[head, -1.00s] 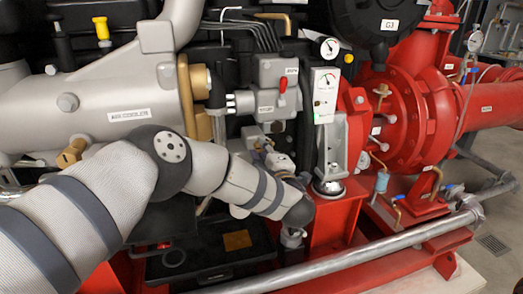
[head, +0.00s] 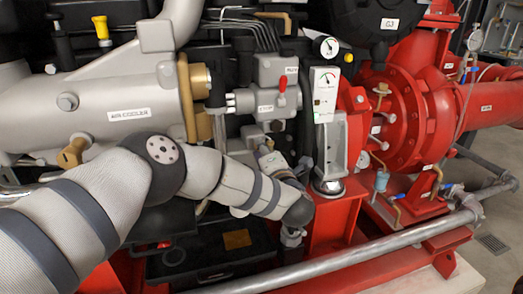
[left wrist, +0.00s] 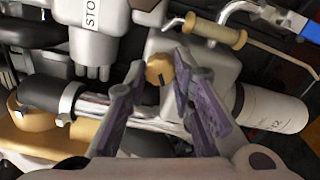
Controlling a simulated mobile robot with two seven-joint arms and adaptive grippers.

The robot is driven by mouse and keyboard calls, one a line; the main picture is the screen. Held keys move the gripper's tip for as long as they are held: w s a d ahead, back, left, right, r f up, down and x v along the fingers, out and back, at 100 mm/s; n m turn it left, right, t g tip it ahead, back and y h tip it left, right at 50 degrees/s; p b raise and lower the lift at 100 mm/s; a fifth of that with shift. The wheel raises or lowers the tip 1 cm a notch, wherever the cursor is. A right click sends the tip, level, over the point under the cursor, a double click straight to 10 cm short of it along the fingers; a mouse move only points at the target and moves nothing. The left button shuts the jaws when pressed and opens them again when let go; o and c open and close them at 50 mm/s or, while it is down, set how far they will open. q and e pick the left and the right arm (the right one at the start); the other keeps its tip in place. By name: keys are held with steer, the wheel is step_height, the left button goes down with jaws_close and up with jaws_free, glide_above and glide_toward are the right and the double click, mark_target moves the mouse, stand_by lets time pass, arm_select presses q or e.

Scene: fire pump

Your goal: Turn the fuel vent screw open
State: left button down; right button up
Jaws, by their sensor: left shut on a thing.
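A brass-coloured screw head (left wrist: 159,70) with a dark slot-like mark sits on a grey housing in the left wrist view; I take it for the fuel vent screw. My left gripper (left wrist: 160,80) has its two purple-grey fingers on either side of the screw head, shut on it near the fingertips. In the head view my left arm reaches across from the left and bends up at the wrist, with the left gripper (head: 272,162) against the grey engine parts. The screw is too small or hidden there. My right gripper is not in view.
A metal pipe (head: 360,252) runs in front, below the wrist.

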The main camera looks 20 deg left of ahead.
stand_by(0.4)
arm_select(q)
steer(key=c, duration=1.4)
jaws_free()
steer(key=v, duration=1.2)
